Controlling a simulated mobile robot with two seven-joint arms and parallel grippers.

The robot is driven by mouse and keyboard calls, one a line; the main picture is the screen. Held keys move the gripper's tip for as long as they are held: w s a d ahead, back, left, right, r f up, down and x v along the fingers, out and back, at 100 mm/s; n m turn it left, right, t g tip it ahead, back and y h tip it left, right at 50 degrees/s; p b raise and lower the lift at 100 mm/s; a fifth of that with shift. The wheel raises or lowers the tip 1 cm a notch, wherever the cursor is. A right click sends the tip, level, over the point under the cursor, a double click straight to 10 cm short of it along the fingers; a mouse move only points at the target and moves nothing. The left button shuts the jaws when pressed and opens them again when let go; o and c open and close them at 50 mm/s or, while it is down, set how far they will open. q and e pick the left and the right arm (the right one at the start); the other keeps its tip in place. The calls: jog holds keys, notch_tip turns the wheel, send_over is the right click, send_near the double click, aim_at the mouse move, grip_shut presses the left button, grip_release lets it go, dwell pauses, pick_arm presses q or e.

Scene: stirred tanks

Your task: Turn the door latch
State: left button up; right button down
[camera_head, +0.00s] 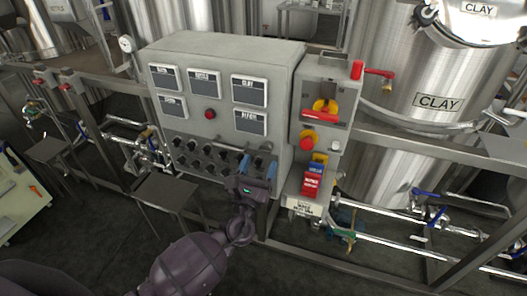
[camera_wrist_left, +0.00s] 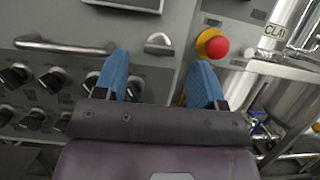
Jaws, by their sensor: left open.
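The door latch (camera_wrist_left: 159,42) is a small silver half-round piece on the grey front of the control cabinet (camera_head: 225,55). In the left wrist view it lies ahead of my left gripper (camera_wrist_left: 160,72), between the lines of the two blue fingertips. The gripper is open and empty, and I see no contact with the latch. In the head view my left gripper (camera_head: 257,168) is in front of the cabinet's lower right part. There I cannot clearly pick out the latch among the dark knobs. My right gripper is not in view.
A silver bar handle (camera_wrist_left: 65,46) and several black knobs (camera_wrist_left: 55,80) are left of the latch. A red emergency button (camera_wrist_left: 217,47) on yellow is to its right. A switch box (camera_head: 325,100) adjoins the cabinet. Pipes (camera_head: 390,245) run low at right.

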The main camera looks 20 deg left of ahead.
aim_at(264, 152)
pick_arm(q)
jog(key=shift+x, duration=1.2)
jog(key=shift+w+r, duration=0.2)
jog(key=shift+w, duration=0.35)
jog(key=shift+c, duration=0.2)
jog(key=c, duration=0.9)
